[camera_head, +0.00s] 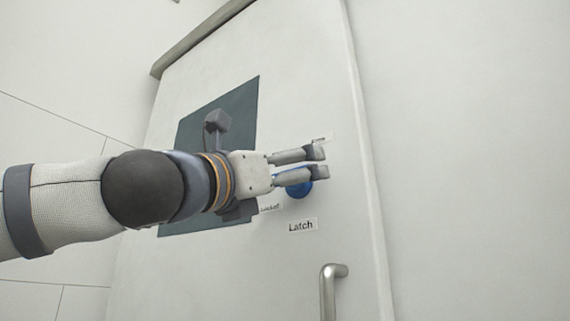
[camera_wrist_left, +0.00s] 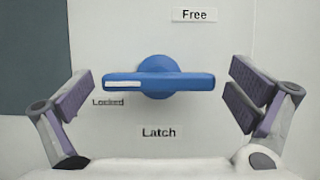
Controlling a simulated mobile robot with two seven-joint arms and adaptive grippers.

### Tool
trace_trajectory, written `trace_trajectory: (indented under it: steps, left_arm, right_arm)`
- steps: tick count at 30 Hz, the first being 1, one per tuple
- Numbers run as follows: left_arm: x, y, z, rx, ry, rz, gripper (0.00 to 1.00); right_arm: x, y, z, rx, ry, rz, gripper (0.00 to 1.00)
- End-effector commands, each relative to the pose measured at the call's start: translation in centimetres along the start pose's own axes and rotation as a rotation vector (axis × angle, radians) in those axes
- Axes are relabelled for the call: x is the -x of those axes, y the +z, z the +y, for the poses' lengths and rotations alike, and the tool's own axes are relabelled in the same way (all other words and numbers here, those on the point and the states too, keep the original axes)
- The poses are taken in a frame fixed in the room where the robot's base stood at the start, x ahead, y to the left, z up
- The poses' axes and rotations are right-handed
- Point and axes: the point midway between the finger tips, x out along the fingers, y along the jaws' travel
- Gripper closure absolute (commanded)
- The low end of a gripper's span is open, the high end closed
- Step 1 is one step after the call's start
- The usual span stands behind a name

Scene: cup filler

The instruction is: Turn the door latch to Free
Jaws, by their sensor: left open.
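The blue door latch (camera_wrist_left: 160,85) is in the middle of the left wrist view. Its handle lies horizontal, and the white mark on its left end is by the "Locked" label (camera_wrist_left: 108,103). The "Free" label (camera_wrist_left: 194,14) is above it, a little to the right. In the head view the latch (camera_head: 299,189) is partly hidden behind my left gripper (camera_head: 318,162). That gripper is open in front of the door, with one finger on each side of the handle's ends in the wrist view and gaps between. My right gripper is not in view.
The white door (camera_head: 330,110) has a dark panel (camera_head: 247,105) left of the latch. A metal pull handle (camera_head: 328,290) stands out below the latch, under the "Latch" label (camera_head: 301,226). Plain wall lies to the right of the door.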

Motion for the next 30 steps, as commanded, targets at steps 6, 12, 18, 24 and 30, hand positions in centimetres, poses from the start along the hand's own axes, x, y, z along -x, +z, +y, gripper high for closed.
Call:
trace_trajectory:
  steps: [6,12,18,24,30]
  left_arm:
    - [-0.86,-0.11,0.04,-0.001,0.001,0.001,0.00]
    - [-0.83,-0.19,0.05,-0.001,0.001,0.002,0.16]
    - [-0.82,-0.18,0.05,-0.001,0.001,0.002,0.45]
    - [-0.81,-0.10,0.03,-0.015,-0.005,0.001,0.45]
    - [-0.79,0.10,-0.01,-0.087,-0.035,0.001,0.45]
  right_arm:
    - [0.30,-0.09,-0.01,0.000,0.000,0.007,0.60]
    - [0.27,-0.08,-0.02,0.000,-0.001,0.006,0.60]
    - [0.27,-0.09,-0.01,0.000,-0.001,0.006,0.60]
    - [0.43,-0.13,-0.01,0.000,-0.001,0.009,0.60]
    - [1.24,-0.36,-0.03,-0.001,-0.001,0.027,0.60]
